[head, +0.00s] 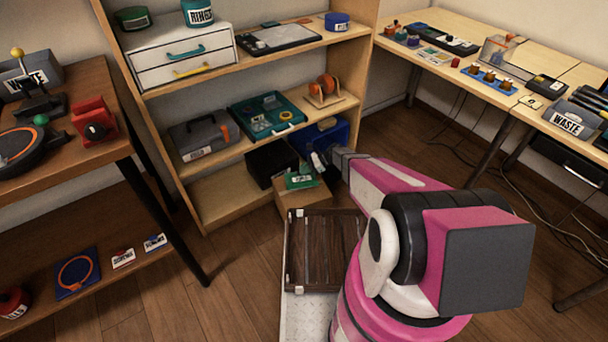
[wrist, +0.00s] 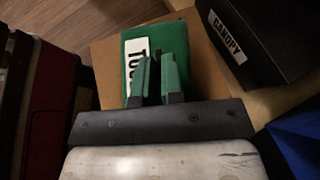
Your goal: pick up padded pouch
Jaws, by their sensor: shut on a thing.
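The padded pouch is a green, flat piece with a white label, partly readable as "TOO", in the wrist view (wrist: 187,45). In the head view the green pouch (head: 301,181) shows on top of a cardboard box (head: 290,205). My gripper (wrist: 158,78) is shut on the pouch, with green surfaces showing at its fingers. The near part of the pouch is hidden behind the gripper. In the head view my gripper (head: 318,164) reaches in from the right, just above the pouch. I cannot tell whether the pouch is clear of the box.
A black box (head: 265,163) labelled "CANOPY" stands close beside the cardboard box, and a blue bin (head: 338,137) is behind. A shelf unit (head: 223,195) rises at the back left. A dark slatted wooden piece (head: 324,252) lies in front of my arm.

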